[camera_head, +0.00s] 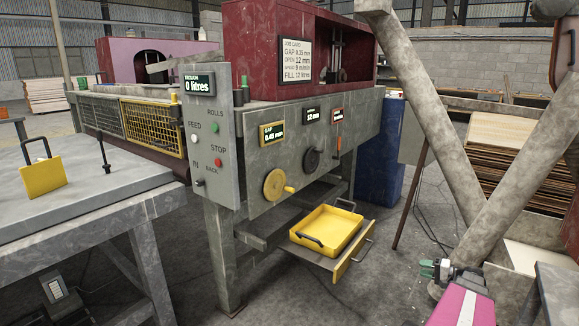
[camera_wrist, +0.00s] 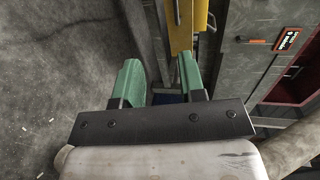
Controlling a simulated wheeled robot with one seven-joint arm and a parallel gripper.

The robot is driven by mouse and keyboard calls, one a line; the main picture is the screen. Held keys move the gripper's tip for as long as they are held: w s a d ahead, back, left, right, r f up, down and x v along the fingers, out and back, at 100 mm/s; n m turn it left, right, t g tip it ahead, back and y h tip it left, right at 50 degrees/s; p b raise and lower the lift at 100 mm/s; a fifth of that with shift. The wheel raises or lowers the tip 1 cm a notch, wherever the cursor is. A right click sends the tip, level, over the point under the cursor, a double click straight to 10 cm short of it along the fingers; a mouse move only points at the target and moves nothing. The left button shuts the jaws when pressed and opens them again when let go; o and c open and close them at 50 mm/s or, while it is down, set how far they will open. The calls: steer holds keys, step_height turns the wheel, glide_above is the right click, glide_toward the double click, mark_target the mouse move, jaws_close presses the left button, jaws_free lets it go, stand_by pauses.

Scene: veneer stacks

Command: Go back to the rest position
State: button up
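My gripper (camera_head: 427,268) is at the lower right of the head view, in front of and to the right of the machine. In the wrist view its two green fingers (camera_wrist: 158,65) stand apart with nothing held between them. A yellow strip with a grey bar (camera_wrist: 185,28) shows beyond the fingertips; it looks like the front of the drawer (camera_head: 352,262). The fingers appear apart from it. The drawer is pulled out below the machine and carries a yellow tray (camera_head: 330,228) with black handles, which looks empty.
The machine's panel (camera_head: 310,150) has a yellow handwheel (camera_head: 274,184) and a black knob. A grey table (camera_head: 75,195) with a yellow plate (camera_head: 43,176) stands left. A blue cabinet (camera_head: 380,150) stands behind. Slanted grey beams (camera_head: 435,110) and veneer stacks (camera_head: 520,165) are at right.

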steer(key=s+a+n+g+h, duration=0.15)
steer(key=a+g, duration=0.25)
steer(key=a, duration=0.7)
steer(key=s+a+n+g+h, duration=0.1)
steer(key=a+n+g+h, duration=0.15)
steer(key=a, duration=0.85)
steer(key=s+a+r+n+g+h, duration=0.1)
steer(key=s+a+r+h, duration=0.1)
steer(key=s+a+h, duration=0.2)
steer(key=s+a+r+n+g+h, duration=0.1)
steer(key=s+a+h, duration=0.3)
steer(key=a, duration=0.6)
steer(key=shift+s+a+r+n+h, duration=0.3)
steer(key=shift+s+r+n, duration=0.3)
steer(key=shift+r, duration=0.15)
steer(key=shift+g, duration=0.35)
